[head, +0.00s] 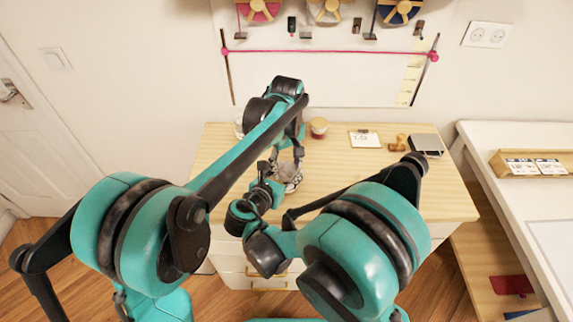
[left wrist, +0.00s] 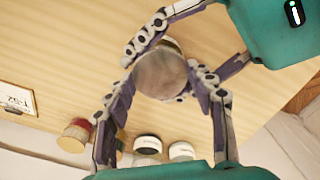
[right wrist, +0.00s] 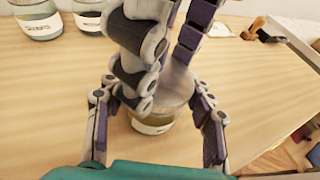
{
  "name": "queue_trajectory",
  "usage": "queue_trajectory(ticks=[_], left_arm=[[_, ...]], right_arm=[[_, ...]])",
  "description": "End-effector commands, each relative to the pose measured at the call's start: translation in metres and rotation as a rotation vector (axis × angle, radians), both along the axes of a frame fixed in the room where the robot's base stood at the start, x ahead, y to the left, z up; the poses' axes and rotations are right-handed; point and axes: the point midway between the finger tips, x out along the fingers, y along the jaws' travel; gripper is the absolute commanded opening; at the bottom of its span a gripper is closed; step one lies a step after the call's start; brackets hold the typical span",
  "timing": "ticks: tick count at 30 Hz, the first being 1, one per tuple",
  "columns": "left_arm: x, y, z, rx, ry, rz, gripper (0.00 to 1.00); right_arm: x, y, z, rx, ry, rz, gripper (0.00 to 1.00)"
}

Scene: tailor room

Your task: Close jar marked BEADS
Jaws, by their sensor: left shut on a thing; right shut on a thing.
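A glass jar (right wrist: 155,122) with a white label stands on the wooden table; its label is too blurred to read. A round grey lid (left wrist: 160,74) shows on its top in the left wrist view; I cannot tell how tightly it sits. My left gripper (left wrist: 161,84) reaches down from above and is shut on the lid. My right gripper (right wrist: 156,98) comes in low from the near side and is shut around the jar's body. In the head view the jar (head: 289,174) is partly hidden by the fingers of both grippers.
Two labelled jars (right wrist: 38,20) (right wrist: 88,16) and a red-lidded container (head: 318,127) stand toward the back. A card (head: 364,139), a wooden stamp (head: 398,142) and a dark box (head: 426,145) lie at the back right. The table's right part (head: 430,195) is clear.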

Motion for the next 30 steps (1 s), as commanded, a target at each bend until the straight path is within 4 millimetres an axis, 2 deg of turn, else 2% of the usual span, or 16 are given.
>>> queue_trajectory(ticks=[3, 4, 6, 16, 24, 30], left_arm=[[-0.001, 0.0, -0.001, 0.0, 0.002, 0.001, 0.2], [-0.001, 0.0, 0.0, 0.0, 0.002, 0.001, 0.59], [-0.001, 0.0, 0.0, 0.0, 0.002, 0.002, 0.75], [0.0, 0.001, 0.002, 0.001, 0.0, 0.004, 0.75], [0.0, 0.001, 0.036, 0.001, 0.0, 0.004, 0.75], [0.0, 0.0, 0.045, 0.0, 0.0, 0.004, 0.75]], right_arm=[[0.0, 0.0, -0.002, 0.003, 0.003, 0.001, 0.0], [0.0, 0.0, -0.001, 0.003, 0.003, 0.001, 0.0], [0.0, 0.0, -0.002, 0.003, 0.003, 0.001, 0.0], [0.0, 0.0, -0.001, 0.003, 0.003, -0.002, 0.0], [-0.001, 0.0, -0.002, 0.003, 0.003, -0.003, 0.0], [-0.001, -0.001, -0.002, 0.003, 0.004, -0.003, 0.0]])
